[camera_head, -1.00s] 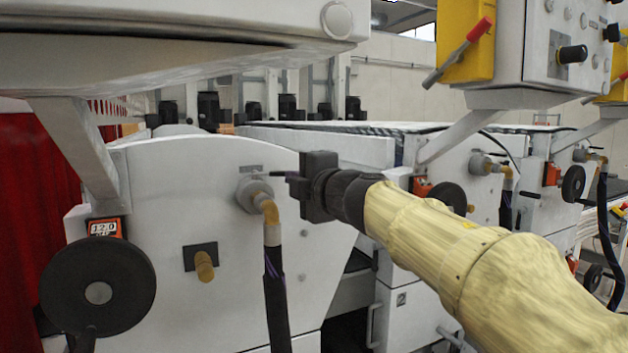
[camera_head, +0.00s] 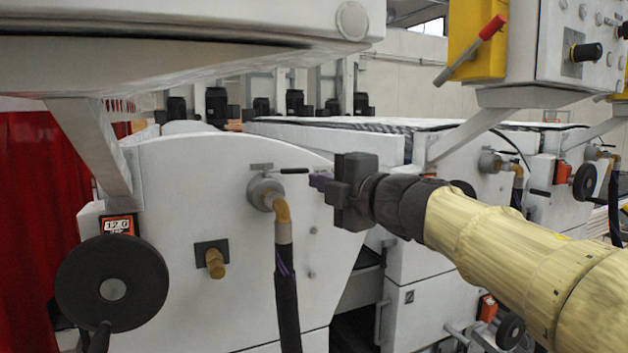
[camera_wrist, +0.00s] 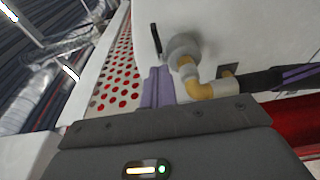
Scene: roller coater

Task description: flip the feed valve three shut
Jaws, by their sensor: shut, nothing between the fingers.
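The nearest valve (camera_head: 263,191) sits on the white side panel of the nearest machine, with a brass elbow and a dark hose below it. Its black lever (camera_head: 293,171) points right, about level, in the head view. I cannot read a number on it. My gripper (camera_head: 318,181) is shut and empty, with its purple fingertips just right of the lever's end; whether they touch is unclear. In the wrist view, the valve (camera_wrist: 183,48) and its lever (camera_wrist: 156,38) lie beyond the shut fingers (camera_wrist: 158,75).
Similar valves (camera_head: 490,162) (camera_head: 592,153) are on machines farther right. A black handwheel (camera_head: 112,283) and a brass knob (camera_head: 214,262) stick out of the near panel. A white overhang (camera_head: 190,45) and its slanted strut are above. A control box (camera_head: 580,45) hangs upper right.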

